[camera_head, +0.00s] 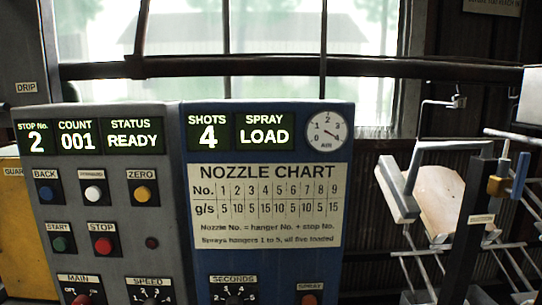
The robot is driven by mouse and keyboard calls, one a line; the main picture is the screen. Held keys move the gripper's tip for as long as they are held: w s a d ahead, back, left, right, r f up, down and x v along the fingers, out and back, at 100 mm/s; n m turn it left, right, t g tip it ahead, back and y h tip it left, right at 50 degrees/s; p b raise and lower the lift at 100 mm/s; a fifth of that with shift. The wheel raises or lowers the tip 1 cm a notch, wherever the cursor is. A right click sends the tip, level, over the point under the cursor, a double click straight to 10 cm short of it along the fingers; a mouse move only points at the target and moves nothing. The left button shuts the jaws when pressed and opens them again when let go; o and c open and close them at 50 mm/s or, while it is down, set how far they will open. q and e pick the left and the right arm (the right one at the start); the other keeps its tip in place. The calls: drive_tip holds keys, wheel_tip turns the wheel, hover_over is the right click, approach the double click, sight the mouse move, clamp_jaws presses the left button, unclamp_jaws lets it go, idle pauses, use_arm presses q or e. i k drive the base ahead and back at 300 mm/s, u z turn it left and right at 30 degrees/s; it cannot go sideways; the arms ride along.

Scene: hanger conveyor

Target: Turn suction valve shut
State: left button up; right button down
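The suction valve is on a dark post (470,225) at the right of the head view. It has a brass-coloured body (496,186) and a blue lever handle (520,175). The lever stands nearly upright, tilted slightly, just right of the brass body. A small label (481,219), which seems to read SUCTION, is on the post below the valve. Neither my left nor my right gripper shows in this view, and nothing of mine is seen touching the valve.
A grey bracket (398,190) and a pale wooden piece (445,200) sit left of the post. White rack bars (415,270) lie below. A grey control panel (110,200) and a blue panel with a nozzle chart (267,206) fill the left and middle.

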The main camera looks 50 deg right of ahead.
sight(516, 192)
drive_tip(key=z, duration=3.2)
